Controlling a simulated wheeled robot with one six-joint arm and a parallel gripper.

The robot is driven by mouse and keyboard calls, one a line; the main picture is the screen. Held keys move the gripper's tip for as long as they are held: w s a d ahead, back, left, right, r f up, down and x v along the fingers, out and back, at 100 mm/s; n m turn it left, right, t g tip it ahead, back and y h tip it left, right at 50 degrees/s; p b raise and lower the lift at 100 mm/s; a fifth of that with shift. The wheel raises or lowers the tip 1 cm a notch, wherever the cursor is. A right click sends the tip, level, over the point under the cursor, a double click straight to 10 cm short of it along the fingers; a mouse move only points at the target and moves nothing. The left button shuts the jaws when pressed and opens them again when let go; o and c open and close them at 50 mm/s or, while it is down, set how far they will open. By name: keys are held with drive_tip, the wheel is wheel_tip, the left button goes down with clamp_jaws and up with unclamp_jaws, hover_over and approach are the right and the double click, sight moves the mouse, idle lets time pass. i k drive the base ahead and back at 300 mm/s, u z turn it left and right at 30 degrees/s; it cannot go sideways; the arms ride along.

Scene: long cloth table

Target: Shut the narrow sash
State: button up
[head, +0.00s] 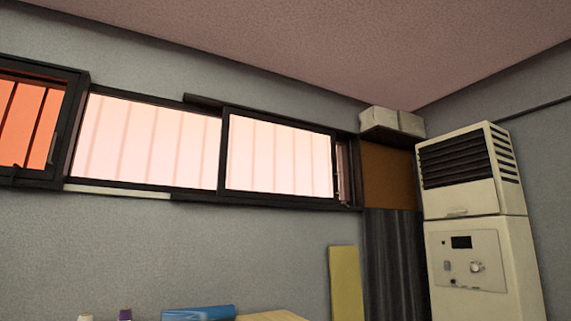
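A long, dark-framed window runs along the grey wall in the head view. Its right-hand sash (280,158) has a pale pane with faint vertical bars behind it. A narrow slit (343,172) shows between that sash's right edge and the end of the frame. A middle pane (145,142) lies to its left. At the left picture edge is another dark-framed sash (30,122), partly cut off, with a stronger orange pane and dark bars. I cannot tell which is the narrow sash. My gripper is not in view.
A tall cream air-conditioning unit (475,235) stands at right. White boxes (392,121) sit on a dark shelf beside the window. A yellow board (344,283), a blue object (198,313) and small spools (125,314) show low down. The wall below the window is bare.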

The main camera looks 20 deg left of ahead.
sight(262, 156)
drive_tip(key=u, duration=0.25)
drive_tip(key=i, duration=0.5)
drive_tip(key=u, duration=0.5)
drive_tip(key=i, duration=0.85)
